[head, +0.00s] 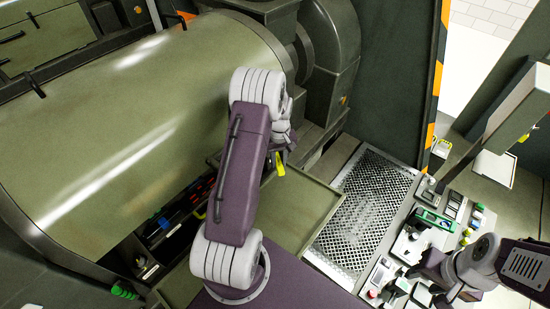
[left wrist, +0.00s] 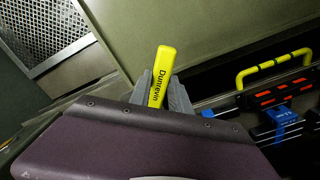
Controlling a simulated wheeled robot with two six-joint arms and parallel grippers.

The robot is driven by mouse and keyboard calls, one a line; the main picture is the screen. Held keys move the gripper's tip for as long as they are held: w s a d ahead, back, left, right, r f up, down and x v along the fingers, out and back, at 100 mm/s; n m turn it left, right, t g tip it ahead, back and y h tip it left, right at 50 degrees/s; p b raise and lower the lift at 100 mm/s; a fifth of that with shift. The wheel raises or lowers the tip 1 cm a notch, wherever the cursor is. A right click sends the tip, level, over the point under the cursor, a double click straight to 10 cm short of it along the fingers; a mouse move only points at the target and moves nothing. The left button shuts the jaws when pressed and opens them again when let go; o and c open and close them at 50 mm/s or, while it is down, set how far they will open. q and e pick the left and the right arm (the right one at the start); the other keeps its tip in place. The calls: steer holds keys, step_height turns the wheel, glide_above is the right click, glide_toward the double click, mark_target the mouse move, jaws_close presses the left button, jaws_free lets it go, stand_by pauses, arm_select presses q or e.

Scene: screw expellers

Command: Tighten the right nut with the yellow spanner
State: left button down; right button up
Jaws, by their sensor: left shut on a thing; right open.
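The yellow spanner (left wrist: 163,75) shows in the left wrist view as a yellow handle with dark lettering. My left gripper (left wrist: 166,92) is shut on it, with a grey finger on each side. In the head view a short yellow piece of the spanner (head: 280,170) shows below my left gripper (head: 282,152), beside the large green cylinder. The spanner's other end is hidden. My right gripper (head: 452,289) is at the lower right, over a bench of small parts; its fingers are hard to make out. I cannot make out the right nut in either view.
The large green cylinder (head: 110,130) fills the left. Below it is a dark tool area (head: 168,232), with a yellow handle (left wrist: 270,66) and blue piece (left wrist: 284,122) in the wrist view. A perforated metal plate (head: 372,205) lies clear right of my left arm.

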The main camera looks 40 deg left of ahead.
arm_select(q)
steer(key=d+r+p, duration=0.1)
steer(key=d, duration=1)
steer(key=shift+s+r, duration=0.2)
steer(key=shift+s, duration=0.25)
